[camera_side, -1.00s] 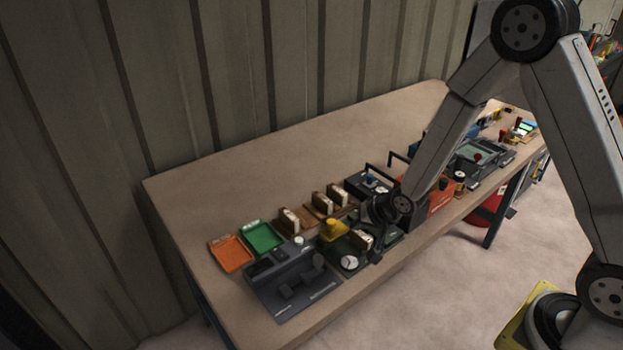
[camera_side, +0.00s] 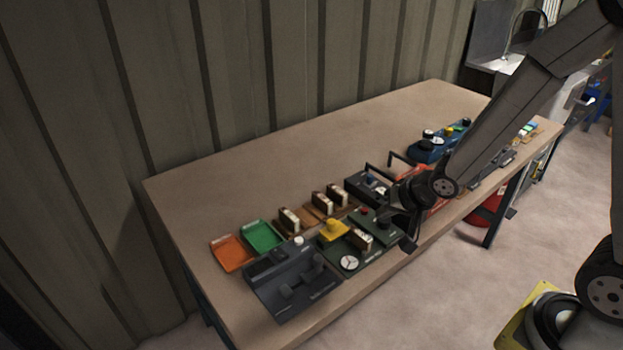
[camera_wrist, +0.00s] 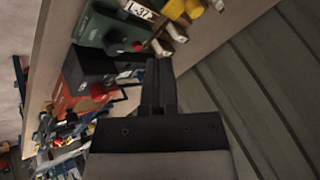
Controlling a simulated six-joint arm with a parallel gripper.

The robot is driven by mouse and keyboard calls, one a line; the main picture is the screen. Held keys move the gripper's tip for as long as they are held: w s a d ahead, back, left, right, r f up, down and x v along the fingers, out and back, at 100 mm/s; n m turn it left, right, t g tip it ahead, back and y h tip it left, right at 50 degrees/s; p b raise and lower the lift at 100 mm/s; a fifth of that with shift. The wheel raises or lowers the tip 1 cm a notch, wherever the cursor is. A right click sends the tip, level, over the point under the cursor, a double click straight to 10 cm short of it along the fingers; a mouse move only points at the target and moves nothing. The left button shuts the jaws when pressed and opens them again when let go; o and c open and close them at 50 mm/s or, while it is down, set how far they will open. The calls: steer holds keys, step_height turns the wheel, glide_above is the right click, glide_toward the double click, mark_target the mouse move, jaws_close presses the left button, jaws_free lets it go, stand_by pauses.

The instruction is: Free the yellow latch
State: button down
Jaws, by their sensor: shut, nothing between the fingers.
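The yellow latch (camera_side: 333,229) sits on a dark green panel (camera_side: 376,250) near the front edge of the bench in the side view. A white round dial (camera_side: 349,262) is on the same panel, in front of the latch. My gripper (camera_side: 384,213) is shut and empty. It is to the right of the latch, apart from it, above the panel's right side. In the wrist view my shut fingers (camera_wrist: 155,65) point toward the bench. Yellow parts (camera_wrist: 175,9) show at the top edge there, but I cannot tell which one is the latch.
A grey device (camera_side: 290,280) stands left of the panel. Green (camera_side: 263,236) and orange (camera_side: 231,253) trays lie behind it. Several brown-and-white blocks (camera_side: 322,203) stand behind the panel. A dark box with handles (camera_side: 366,187) is close behind my gripper. The bench's back left is clear.

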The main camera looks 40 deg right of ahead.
steer(key=shift+s+r, duration=0.35)
steer(key=shift+r, duration=0.1)
steer(key=shift+s, duration=0.1)
steer(key=s+r+n+g, duration=0.1)
steer(key=s+n+g, duration=0.3)
steer(key=s+n, duration=0.3)
steer(key=shift+s+a+r+n+g+h, duration=0.3)
steer(key=shift+s+r+n+h, duration=0.1)
steer(key=shift+s, duration=0.2)
